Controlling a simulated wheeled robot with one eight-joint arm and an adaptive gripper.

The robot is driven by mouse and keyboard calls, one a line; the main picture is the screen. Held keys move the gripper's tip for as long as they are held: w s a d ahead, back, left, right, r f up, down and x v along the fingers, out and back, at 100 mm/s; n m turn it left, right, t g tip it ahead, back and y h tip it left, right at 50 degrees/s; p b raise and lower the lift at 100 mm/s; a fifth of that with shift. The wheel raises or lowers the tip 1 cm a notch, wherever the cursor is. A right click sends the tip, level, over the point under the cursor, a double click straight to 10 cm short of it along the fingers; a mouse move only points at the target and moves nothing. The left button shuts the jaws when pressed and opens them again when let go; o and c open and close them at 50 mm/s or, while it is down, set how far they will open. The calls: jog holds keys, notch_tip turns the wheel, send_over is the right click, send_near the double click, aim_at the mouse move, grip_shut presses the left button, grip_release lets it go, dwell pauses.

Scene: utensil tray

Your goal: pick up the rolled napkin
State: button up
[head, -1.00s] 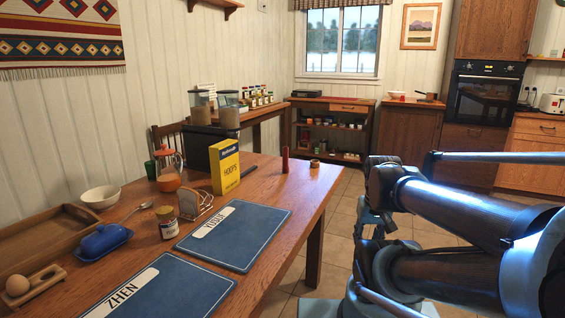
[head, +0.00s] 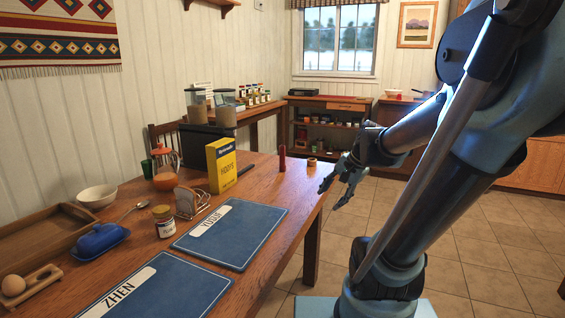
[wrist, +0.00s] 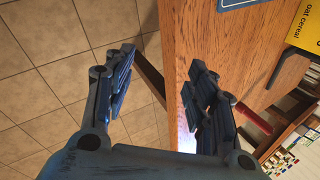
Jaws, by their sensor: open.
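A slim dark red upright roll (head: 282,158), which looks like the rolled napkin, stands near the far right end of the wooden table (head: 262,205). A small light-brown ring-like piece (head: 312,162) sits to its right, by the table edge. My gripper (head: 332,194) is open and empty beside the table's right edge, right of and nearer than the roll. In the wrist view, my gripper's fingers (wrist: 163,85) are spread, one over the floor and one over the table edge. The red roll (wrist: 254,119) shows just beyond the right finger, partly hidden by it.
A yellow cereal box (head: 221,165) stands left of the roll, with a dark flat object (head: 246,170) between them. Blue placemats (head: 230,234), a jar (head: 163,222) and a toast rack (head: 190,203) lie nearer. Tiled floor (head: 460,230) is open to the right.

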jog(key=w+a+r+m+t+y, duration=0.1)
jog(key=w+a+m, duration=0.15)
jog(key=w, duration=0.25)
jog(key=w+a+r+m+y, duration=0.1)
jog(key=w+r+m+y, duration=0.15)
jog(key=w, duration=0.25)
jog(key=w+a+r+m+t, duration=0.1)
jog(key=w+m, duration=0.2)
jog(key=w, duration=0.2)
jog(key=m+t+y, duration=0.2)
jog(key=m+y, duration=0.2)
jog(key=m, duration=0.4)
send_near(283, 157)
jog(key=shift+m+h, duration=0.25)
jog(key=shift+m, duration=0.05)
jog(key=x, duration=0.5)
jog(key=shift+w+r, duration=0.1)
jog(key=shift+w, duration=0.4)
jog(key=shift+x, duration=2.85)
jog(key=shift+w+d, duration=0.1)
jog(key=c, duration=1.1)
